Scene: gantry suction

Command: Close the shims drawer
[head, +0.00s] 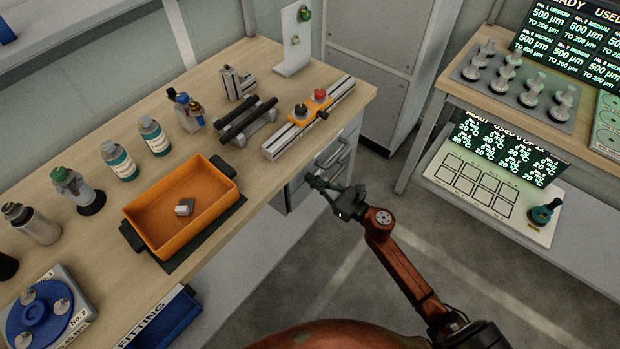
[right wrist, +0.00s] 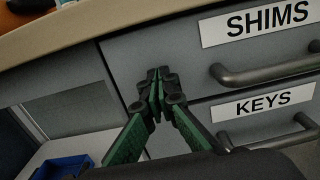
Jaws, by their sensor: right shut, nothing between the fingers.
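The shims drawer (right wrist: 190,45) is the upper grey drawer front in the right wrist view, with a white SHIMS label (right wrist: 268,19) and a bar handle (right wrist: 265,71). It also shows under the bench edge in the head view (head: 322,164). I cannot tell whether a small gap is left behind its front. My right gripper (right wrist: 158,84) is shut and empty, its fingertips at the drawer front, left of the handle; whether they touch it is unclear. In the head view the right gripper (head: 314,183) partly hides the drawers. My left gripper is not in view.
The keys drawer (right wrist: 215,118) with its own handle lies just below. The bench top (head: 262,215) overhangs, carrying an orange bin (head: 226,172), bottles and a rail fixture. A blue bin (right wrist: 62,168) sits in the space left of the drawers. The floor to the right is clear.

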